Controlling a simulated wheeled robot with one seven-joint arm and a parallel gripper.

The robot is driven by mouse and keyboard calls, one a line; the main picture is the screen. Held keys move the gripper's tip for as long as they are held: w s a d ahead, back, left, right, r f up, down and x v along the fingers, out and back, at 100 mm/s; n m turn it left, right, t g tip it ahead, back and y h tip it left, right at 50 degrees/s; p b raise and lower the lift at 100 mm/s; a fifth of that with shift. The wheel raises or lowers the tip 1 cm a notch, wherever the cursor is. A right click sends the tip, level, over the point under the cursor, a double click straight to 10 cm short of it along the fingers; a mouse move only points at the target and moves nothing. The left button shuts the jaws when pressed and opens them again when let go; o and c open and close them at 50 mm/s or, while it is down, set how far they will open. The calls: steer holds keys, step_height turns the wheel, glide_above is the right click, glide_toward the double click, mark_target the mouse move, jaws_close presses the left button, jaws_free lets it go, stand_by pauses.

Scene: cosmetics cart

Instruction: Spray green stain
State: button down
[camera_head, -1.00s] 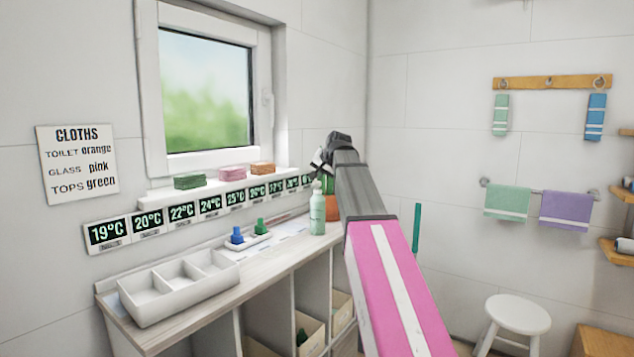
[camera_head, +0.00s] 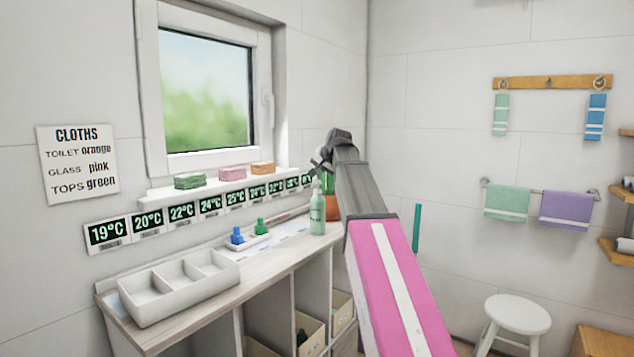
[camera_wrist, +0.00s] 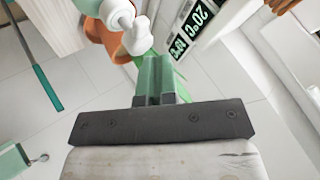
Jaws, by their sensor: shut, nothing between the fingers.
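A pale green bottle (camera_head: 317,212) with a pump top stands upright on the counter (camera_head: 285,249), in front of an orange plant pot (camera_head: 332,207). No green stain can be made out. My gripper (camera_head: 318,163) is at the bottle's top, seen from behind my arm. In the wrist view my gripper (camera_wrist: 153,62) has its green fingers shut with nothing between them. The bottle's white pump head (camera_wrist: 138,38) is just beyond the fingertips; I cannot tell whether they touch.
A white divided tray (camera_head: 180,288) and a small dish with blue and green bottles (camera_head: 249,240) are left on the counter. Folded cloths (camera_head: 233,172) lie on the sill above a row of number displays (camera_head: 181,213). A white stool (camera_head: 517,314) stands at right.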

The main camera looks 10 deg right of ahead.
steer(key=shift+r, duration=3)
steer(key=shift+s, duration=0.15)
